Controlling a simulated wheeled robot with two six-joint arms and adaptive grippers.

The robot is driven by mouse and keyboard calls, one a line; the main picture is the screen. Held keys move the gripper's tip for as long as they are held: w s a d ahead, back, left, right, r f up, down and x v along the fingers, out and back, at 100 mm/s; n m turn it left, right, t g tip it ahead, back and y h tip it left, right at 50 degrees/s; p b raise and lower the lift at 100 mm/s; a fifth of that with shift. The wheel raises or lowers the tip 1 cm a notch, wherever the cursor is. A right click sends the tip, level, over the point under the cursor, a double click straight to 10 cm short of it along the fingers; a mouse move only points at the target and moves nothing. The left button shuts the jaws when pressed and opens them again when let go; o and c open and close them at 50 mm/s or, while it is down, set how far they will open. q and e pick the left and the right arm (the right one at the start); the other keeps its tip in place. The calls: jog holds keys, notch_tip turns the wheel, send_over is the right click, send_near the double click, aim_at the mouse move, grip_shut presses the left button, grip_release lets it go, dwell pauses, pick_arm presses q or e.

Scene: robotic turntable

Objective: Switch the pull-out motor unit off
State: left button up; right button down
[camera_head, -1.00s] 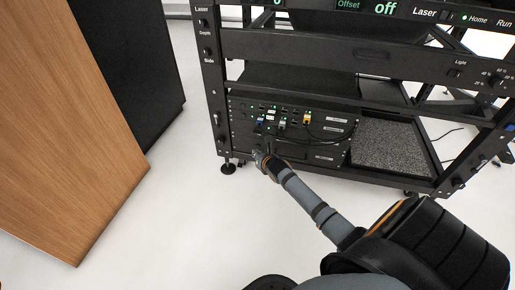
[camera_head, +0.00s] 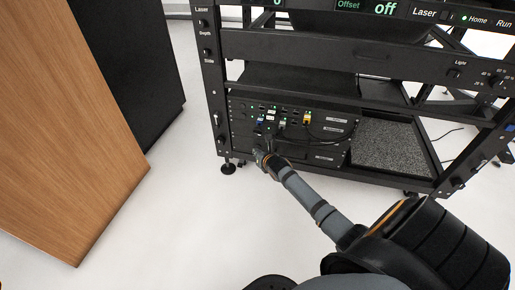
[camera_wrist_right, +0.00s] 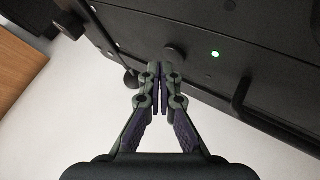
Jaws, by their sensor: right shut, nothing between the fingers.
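The pull-out motor unit (camera_head: 268,130) is a black panel low in the rack, with several cables plugged into its front. It also fills the upper part of the right wrist view (camera_wrist_right: 190,45), with a round dark knob (camera_wrist_right: 174,52), a lit green light (camera_wrist_right: 214,54) and a dark handle (camera_wrist_right: 241,92). My right gripper (camera_head: 258,153) is in front of the unit's lower left part. In the wrist view its fingertips (camera_wrist_right: 160,72) are together and empty, just below the knob. I cannot tell whether they touch it. My left gripper is not in view.
The black rack frame (camera_head: 290,43) surrounds the unit, with a rough grey slab (camera_head: 388,146) to its right. A wooden panel (camera_head: 65,130) and a black panel (camera_head: 130,65) stand at the left. The white floor (camera_head: 190,215) before the rack is clear.

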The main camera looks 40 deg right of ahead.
jog(key=shift+w+d, duration=0.3)
jog(key=shift+d, duration=0.05)
dwell(0.7)
jog(key=shift+s+a+p, duration=0.55)
jog(key=shift+a+p, duration=0.1)
jog(key=shift+p, duration=0.05)
jog(key=s+a+p, duration=0.4)
jog(key=shift+a, duration=0.3)
